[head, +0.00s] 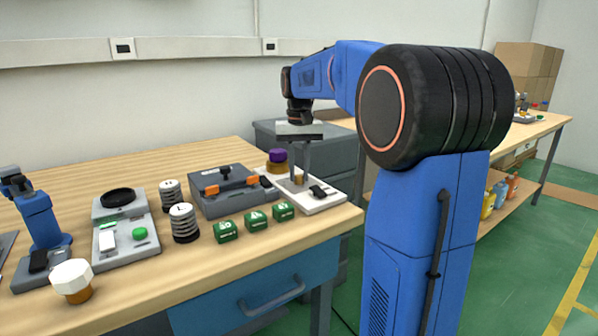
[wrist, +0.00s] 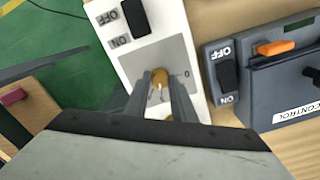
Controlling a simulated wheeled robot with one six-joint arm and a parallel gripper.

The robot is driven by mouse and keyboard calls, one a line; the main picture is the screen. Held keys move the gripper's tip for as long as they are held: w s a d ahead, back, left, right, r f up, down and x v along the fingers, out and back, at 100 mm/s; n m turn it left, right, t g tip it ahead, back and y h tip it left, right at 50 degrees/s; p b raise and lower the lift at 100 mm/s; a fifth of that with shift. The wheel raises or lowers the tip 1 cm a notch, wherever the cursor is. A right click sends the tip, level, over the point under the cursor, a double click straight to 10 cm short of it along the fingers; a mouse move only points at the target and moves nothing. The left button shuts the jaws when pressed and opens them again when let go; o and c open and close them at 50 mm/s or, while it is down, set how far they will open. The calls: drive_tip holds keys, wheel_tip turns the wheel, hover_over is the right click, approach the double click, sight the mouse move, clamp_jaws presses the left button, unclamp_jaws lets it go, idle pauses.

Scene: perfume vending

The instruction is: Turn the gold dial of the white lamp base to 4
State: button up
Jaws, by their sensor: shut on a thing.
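The white lamp base (head: 322,201) lies at the right end of the wooden table. It also shows in the wrist view (wrist: 172,20), with a black rocker switch (wrist: 135,17) marked OFF and ON. The gold dial (wrist: 160,76) sits on a grey plate of the base, with a white pointer line on top. A "0" is readable to the right of the dial; other marks are hidden by my fingers. My gripper (head: 300,178) points down over the base. In the wrist view its fingers (wrist: 160,95) are shut on the gold dial, one on each side.
A dark grey control box (head: 228,192) with orange clips stands close to the left of the base. Green blocks (head: 255,221) sit in front of it. The table edge is close by.

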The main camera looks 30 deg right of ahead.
sight(299, 176)
drive_tip(key=shift+m, duration=2.3)
drive_tip(key=o, duration=1.1)
drive_tip(key=shift+c, duration=0.2)
drive_tip(key=shift+r, duration=0.1)
wheel_tip(299, 176, up, 17)
drive_tip(key=shift+r, duration=0.1)
